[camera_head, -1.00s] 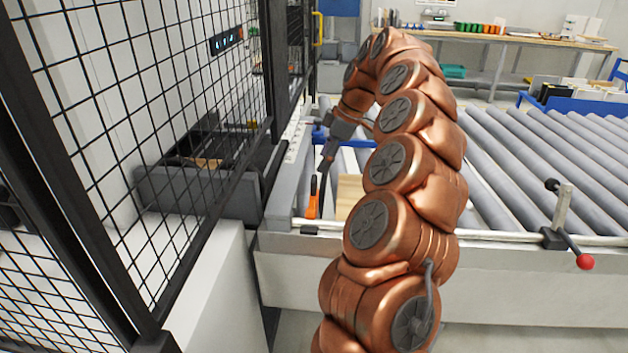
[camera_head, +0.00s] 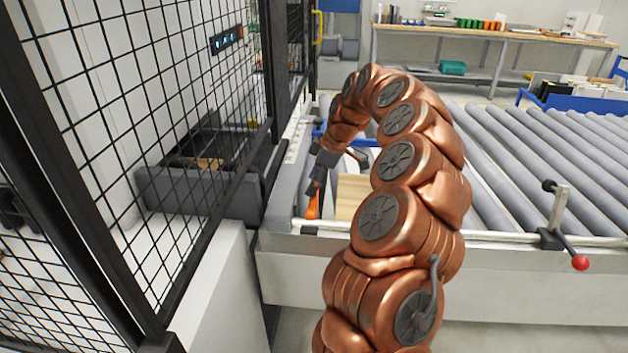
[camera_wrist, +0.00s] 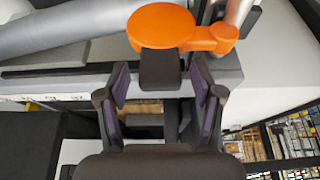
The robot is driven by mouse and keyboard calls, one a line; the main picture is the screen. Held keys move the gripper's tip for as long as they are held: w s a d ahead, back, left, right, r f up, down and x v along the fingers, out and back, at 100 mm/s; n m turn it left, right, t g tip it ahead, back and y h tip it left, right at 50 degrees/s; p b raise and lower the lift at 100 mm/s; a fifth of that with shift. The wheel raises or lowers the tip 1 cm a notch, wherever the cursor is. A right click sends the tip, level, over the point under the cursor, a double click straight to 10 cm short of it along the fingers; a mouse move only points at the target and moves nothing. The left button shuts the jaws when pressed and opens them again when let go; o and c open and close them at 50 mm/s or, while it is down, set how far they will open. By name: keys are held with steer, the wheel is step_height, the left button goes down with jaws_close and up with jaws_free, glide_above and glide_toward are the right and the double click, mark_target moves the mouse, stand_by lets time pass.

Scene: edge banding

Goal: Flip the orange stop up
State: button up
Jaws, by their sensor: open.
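The orange stop (camera_head: 312,207) stands at the near left end of the roller conveyor, partly hidden behind my gripper in the head view. In the wrist view the orange stop (camera_wrist: 165,27) shows as a rounded orange plate with a narrower arm reaching right to a round end. My gripper (camera_head: 314,188) is lowered close to it. In the wrist view my gripper (camera_wrist: 160,90) is open, its two dark fingers with purplish pads apart. A dark block (camera_wrist: 160,68) lies between the fingers, against the orange plate. I cannot tell whether the fingers touch the stop.
A wooden board (camera_head: 350,195) lies on the conveyor right of the stop. The roller conveyor (camera_head: 510,150) extends right. A black mesh fence (camera_head: 150,120) stands close on the left. A red-knobbed lever (camera_head: 580,262) is at the front rail.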

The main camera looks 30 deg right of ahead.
steer(key=shift+c, duration=0.2)
jaws_close()
stand_by(0.3)
